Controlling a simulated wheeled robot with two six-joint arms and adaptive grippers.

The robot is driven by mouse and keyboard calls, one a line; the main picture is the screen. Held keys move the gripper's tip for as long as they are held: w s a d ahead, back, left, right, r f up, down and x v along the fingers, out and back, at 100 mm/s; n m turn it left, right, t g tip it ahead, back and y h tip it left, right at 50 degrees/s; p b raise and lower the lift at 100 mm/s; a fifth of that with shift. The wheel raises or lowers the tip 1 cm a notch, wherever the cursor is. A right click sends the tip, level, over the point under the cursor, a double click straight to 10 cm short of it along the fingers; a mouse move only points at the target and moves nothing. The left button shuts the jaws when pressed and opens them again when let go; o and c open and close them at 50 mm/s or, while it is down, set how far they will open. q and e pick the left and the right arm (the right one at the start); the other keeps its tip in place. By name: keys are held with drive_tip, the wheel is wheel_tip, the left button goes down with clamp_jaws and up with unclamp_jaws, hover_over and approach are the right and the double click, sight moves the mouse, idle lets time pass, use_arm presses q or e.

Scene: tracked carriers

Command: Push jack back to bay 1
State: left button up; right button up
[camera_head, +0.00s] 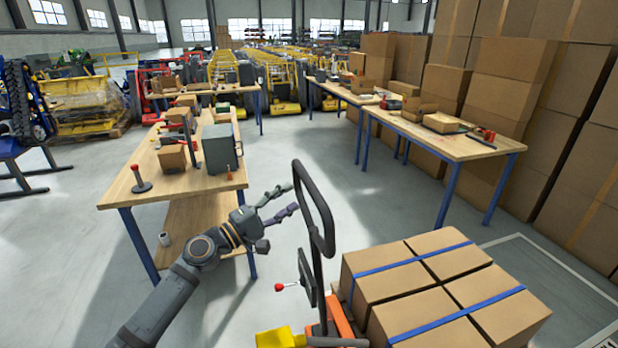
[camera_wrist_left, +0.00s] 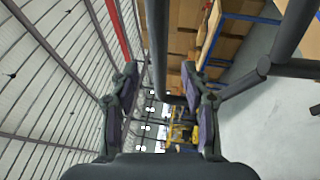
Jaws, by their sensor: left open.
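The pallet jack has a black loop handle (camera_head: 327,215), a red-knobbed lever and an orange body (camera_head: 342,322). It stands at the bottom middle of the head view, with strapped cartons (camera_head: 425,285) beside the handle on the right. My left gripper (camera_head: 290,199) is open, just left of the handle loop, its fingers pointing at it. In the left wrist view, the dark handle bar (camera_wrist_left: 157,50) shows between the spread fingers (camera_wrist_left: 163,98); I cannot tell whether they touch it. Bay 1 is not readably labelled. My right gripper is out of view.
A wooden workbench (camera_head: 115,190) with boxes and tools stands left, close to my left arm. More benches (camera_head: 460,147) and stacked cartons (camera_head: 545,100) line the right. A line-marked floor area (camera_head: 560,275) lies right of the load. Open floor (camera_head: 370,195) lies beyond the handle.

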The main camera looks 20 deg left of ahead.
sight(306, 184)
use_arm(q)
drive_tip(key=x, duration=0.2)
drive_tip(key=p+x, duration=0.1)
drive_tip(key=x, duration=0.1)
drive_tip(key=p+x, duration=0.1)
drive_tip(key=x, duration=0.1)
drive_tip(key=shift+w+d+r, duration=0.15)
drive_tip(key=shift+d+r, duration=0.05)
drive_tip(key=shift+r, duration=0.15)
drive_tip(key=shift+w+d+f+p, duration=0.1)
drive_tip(key=shift+w+d+p, duration=0.25)
drive_tip(key=shift+w, duration=0.15)
drive_tip(key=c, duration=0.9)
clamp_jaws()
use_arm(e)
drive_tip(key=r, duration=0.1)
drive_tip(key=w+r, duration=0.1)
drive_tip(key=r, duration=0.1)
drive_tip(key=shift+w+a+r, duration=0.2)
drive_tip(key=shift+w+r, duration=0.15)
